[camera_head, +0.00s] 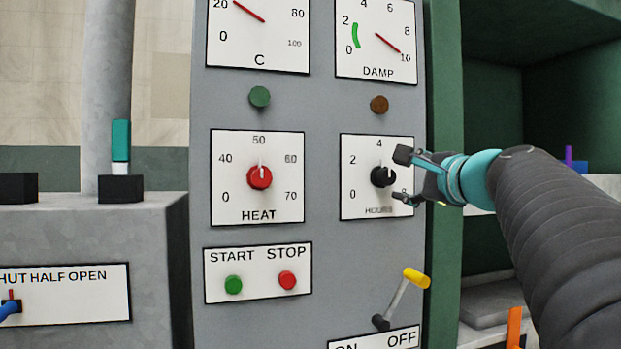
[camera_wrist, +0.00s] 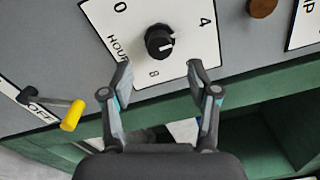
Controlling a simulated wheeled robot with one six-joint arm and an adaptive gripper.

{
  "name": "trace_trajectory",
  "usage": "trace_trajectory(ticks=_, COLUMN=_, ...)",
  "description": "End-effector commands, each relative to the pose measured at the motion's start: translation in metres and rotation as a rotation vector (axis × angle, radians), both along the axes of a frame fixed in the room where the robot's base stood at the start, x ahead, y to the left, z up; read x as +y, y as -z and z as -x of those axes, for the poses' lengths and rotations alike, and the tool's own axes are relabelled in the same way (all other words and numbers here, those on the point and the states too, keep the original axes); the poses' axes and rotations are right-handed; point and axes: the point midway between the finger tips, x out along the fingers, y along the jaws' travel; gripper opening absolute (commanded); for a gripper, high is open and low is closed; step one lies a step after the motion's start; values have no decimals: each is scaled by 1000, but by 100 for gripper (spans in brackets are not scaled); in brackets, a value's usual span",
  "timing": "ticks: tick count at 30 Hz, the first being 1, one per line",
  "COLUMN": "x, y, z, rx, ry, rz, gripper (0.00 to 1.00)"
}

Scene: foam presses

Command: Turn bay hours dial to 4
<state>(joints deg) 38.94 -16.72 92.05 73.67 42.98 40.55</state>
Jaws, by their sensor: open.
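The bay hours dial is a black knob (camera_head: 383,177) on a white plate (camera_head: 351,207) marked HOURS, at the right of the grey panel. In the head view its white mark points up, roughly toward the 4. The wrist view shows the knob (camera_wrist: 158,41) with the 4 at upper right and the 8 below it. My gripper (camera_head: 403,177) is open, coming from the right. Its fingertips (camera_wrist: 160,69) are apart, short of the knob in the wrist view, with nothing between them. The plate's 6 is hidden by my gripper, and the 8 is partly covered in the head view.
A red HEAT knob (camera_head: 259,177) is to the left. START (camera_head: 233,285) and STOP (camera_head: 288,280) buttons sit below it. A yellow-tipped lever (camera_head: 415,278) sticks out below the hours plate. A brown lamp (camera_head: 379,104) is above. A green frame (camera_head: 446,250) edges the panel's right side.

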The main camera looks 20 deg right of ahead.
Motion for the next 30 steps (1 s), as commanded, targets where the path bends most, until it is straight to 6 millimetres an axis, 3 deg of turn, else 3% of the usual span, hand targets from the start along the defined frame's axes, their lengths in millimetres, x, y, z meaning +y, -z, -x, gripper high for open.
trace_trajectory(ticks=3, x=-1, y=0, z=21, rx=-1, ry=3, rz=-1, gripper=60)
trace_trajectory(ticks=11, x=-1, y=0, z=42, rx=0, ry=1, rz=0, gripper=60)
trace_trajectory(ticks=30, x=4, y=0, z=38, rx=8, ry=-5, rz=46, gripper=60)
